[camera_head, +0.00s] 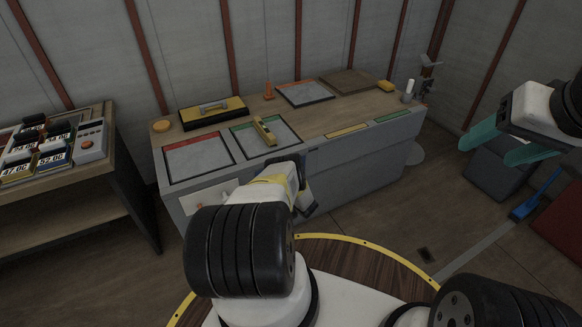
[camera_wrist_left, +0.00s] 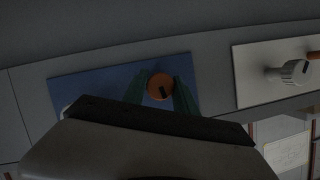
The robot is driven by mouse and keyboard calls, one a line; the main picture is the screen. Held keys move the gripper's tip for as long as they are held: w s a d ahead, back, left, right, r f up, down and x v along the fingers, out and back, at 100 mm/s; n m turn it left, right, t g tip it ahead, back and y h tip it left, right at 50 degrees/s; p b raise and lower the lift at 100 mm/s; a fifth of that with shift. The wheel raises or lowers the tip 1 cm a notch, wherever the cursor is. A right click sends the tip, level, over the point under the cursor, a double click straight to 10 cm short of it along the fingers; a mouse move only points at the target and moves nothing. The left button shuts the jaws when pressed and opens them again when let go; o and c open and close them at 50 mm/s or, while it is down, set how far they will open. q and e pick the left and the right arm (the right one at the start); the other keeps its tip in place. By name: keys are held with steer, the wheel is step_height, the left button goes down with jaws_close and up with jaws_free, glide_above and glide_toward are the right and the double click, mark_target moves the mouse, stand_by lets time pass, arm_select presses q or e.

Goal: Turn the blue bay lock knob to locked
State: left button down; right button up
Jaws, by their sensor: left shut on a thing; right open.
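In the left wrist view an orange round knob (camera_wrist_left: 158,84) with a dark mark on its face sits on a blue panel (camera_wrist_left: 78,88) on the cabinet front. My left gripper (camera_wrist_left: 160,92) has its two green fingers on either side of the knob, shut on it. In the head view my left arm covers the blue panel, the knob and the left fingertips. My right gripper (camera_head: 500,145) is open and empty at the right of the head view, its teal fingers apart, away from the cabinet.
A white panel (camera_wrist_left: 256,88) with a grey knob (camera_wrist_left: 294,72) is right of the blue panel. The cabinet top (camera_head: 330,118) holds trays, a yellow-black case (camera_head: 212,112) and an orange cone-like piece (camera_head: 269,90). A side bench (camera_head: 110,175) stands left. A blue tool (camera_head: 525,210) stands right.

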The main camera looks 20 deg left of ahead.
arm_select(q)
steer(key=shift+m+g+y, duration=0.3)
steer(key=shift+m+y, duration=0.1)
steer(key=shift+m, duration=0.3)
steer(key=c, duration=1)
jaws_free()
steer(key=shift+o, duration=0.2)
steer(key=v, duration=0.7)
steer(key=shift+s+d, duration=0.15)
steer(key=shift+d, duration=0.2)
steer(key=shift+r, duration=0.1)
steer(key=shift+s, duration=0.1)
